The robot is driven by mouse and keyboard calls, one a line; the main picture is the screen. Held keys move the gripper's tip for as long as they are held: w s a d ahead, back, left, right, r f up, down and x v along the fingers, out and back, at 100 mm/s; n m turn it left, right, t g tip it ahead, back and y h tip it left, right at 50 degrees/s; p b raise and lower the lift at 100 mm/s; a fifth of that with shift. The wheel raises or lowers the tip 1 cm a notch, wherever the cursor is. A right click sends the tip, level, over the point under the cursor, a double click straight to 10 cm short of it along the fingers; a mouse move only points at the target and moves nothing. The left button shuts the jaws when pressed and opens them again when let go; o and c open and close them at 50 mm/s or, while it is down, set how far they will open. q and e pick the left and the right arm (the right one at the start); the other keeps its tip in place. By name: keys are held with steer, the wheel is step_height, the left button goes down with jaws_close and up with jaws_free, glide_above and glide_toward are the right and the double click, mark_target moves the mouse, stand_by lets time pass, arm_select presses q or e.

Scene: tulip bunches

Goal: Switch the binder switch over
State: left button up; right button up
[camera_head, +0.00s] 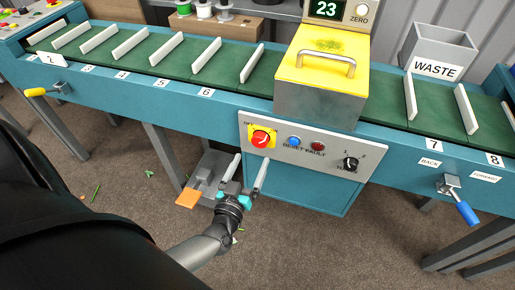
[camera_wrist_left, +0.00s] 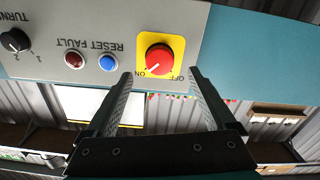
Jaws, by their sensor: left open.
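The switch (camera_head: 261,137) is a round red knob on a yellow plate marked OFF and ON, on the grey panel (camera_head: 222,279). In the left wrist view the knob (camera_wrist_left: 159,56) appears upside down, its white mark pointing toward ON. My left gripper (camera_head: 249,169) is open and empty, below and in front of the knob in the head view. In the left wrist view its fingers (camera_wrist_left: 160,75) stand either side of the knob's line, apparently short of it. My right gripper is not in view.
The panel also has a blue button (camera_head: 294,142), a red light (camera_head: 317,146) and a black turn knob (camera_head: 350,163). A yellow-topped box (camera_head: 322,62) sits above on the green conveyor (camera_head: 180,72). Levers with a yellow (camera_head: 35,92) and a blue handle (camera_head: 467,213) stick out.

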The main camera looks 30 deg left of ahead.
mark_target(259, 144)
arm_select(q)
steer(key=b+x, duration=0.1)
steer(key=x, duration=0.4)
steer(key=shift+f, duration=0.1)
steer(key=shift+b+x, duration=0.35)
steer(key=shift+x, duration=0.5)
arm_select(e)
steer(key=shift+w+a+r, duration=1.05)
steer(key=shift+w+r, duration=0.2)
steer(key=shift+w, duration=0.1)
arm_select(q)
steer(key=shift+d, duration=0.1)
steer(key=c, duration=1.4)
